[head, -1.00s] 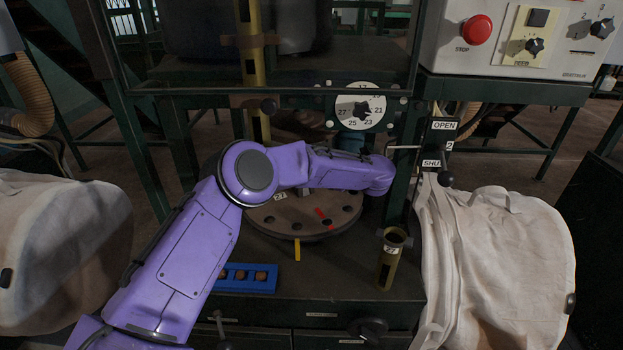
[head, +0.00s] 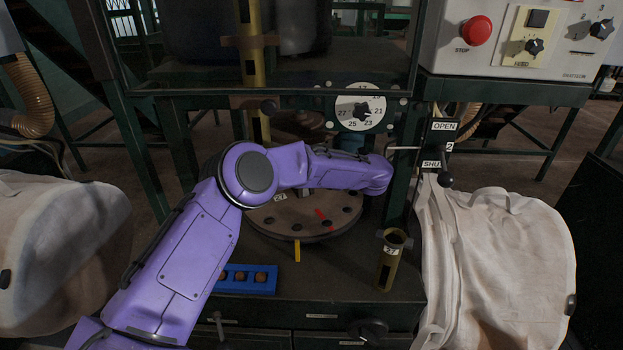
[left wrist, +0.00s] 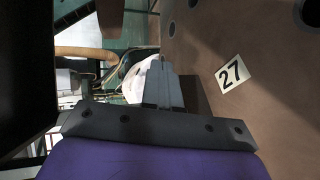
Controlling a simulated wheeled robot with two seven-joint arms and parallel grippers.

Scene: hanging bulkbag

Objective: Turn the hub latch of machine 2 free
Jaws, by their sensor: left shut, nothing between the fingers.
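Machine 2 stands in front of me, with a small "2" label (head: 449,147) beside its OPEN and SHUT plates. Its round brown plate (head: 286,222) has several holes, a red mark and a "27" tag. My purple left arm covers the middle of the plate, so I cannot make out the hub latch. My right gripper is out of view.
A brass tube (head: 390,265) tagged 27 stands at the bench's right. A blue tray (head: 247,279) with brown pieces sits at the front left. A numbered dial (head: 360,107) is above the plate. Pale bags (head: 510,265) hang on both sides. A red stop button (head: 477,30) is upper right.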

